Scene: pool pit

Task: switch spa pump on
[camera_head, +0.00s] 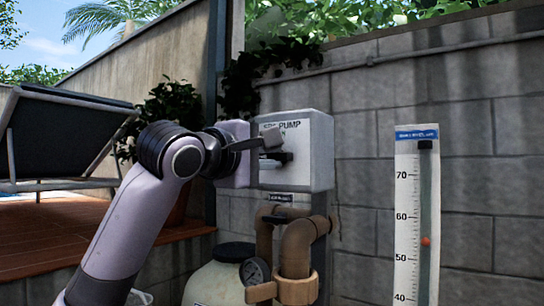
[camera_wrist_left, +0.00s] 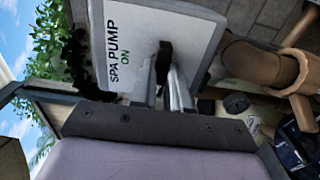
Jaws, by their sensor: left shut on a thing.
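The spa pump box (camera_head: 318,150) is a pale grey box on the block wall, in the middle of the head view. Its front panel (camera_wrist_left: 128,22) fills the upper middle of the left wrist view and reads "SPA PUMP" with "ON" in green. A black switch lever (camera_wrist_left: 164,58) stands out from this panel. My left gripper (camera_head: 274,146) is at the front of the box. In the left wrist view its two grey fingers (camera_wrist_left: 167,82) are shut on the lever, one on each side. The fingers partly hide the lever in the head view. My right gripper is not in view.
A tall white scale board (camera_head: 405,200) stands at right. A lounger (camera_head: 60,125) is on the deck at left.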

